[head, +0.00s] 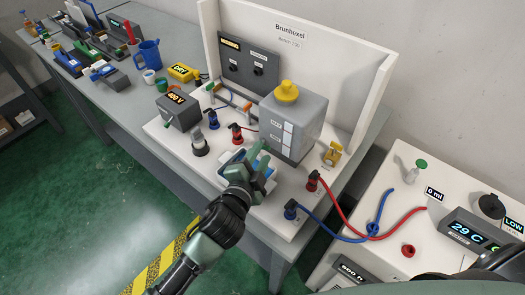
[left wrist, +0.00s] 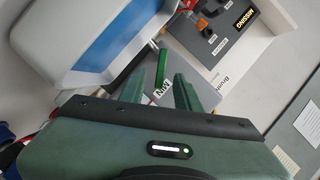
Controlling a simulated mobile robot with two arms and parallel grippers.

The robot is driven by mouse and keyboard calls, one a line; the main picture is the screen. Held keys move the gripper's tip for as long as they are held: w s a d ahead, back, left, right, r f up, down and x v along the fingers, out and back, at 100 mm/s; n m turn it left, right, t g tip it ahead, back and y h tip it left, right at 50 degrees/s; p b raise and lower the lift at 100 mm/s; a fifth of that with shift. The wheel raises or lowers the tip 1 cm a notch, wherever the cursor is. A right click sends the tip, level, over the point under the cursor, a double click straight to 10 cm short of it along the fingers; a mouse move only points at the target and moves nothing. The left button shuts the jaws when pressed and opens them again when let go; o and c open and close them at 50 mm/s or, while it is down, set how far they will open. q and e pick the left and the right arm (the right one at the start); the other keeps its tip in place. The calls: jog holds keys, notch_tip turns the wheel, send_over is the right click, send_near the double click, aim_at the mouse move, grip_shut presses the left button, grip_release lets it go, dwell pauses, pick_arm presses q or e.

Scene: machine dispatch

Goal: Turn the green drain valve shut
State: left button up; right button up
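The green drain valve handle (left wrist: 163,68) shows in the left wrist view as a short green lever beside a metal stem, close to a pale housing with a blue face (left wrist: 115,30). My left gripper (left wrist: 161,93) is open, its two green fingers apart, with the lever just beyond and roughly between the tips. I cannot tell whether they touch it. In the head view my left gripper (head: 258,163) is low over the bench in front of the grey tank (head: 292,125) with a yellow cap, and the valve is hidden there. My right gripper does not show.
The tank stands on a white bench board with a tall back panel (head: 290,45). A grey 400 V box (head: 180,110) stands left. A cart with a 29 C display (head: 466,230) is at right.

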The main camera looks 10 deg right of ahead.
pick_arm(q)
jog(key=b+v, duration=0.1)
jog(key=v, duration=0.4)
jog(key=shift+s+a, duration=0.2)
jog(key=shift+s, duration=0.1)
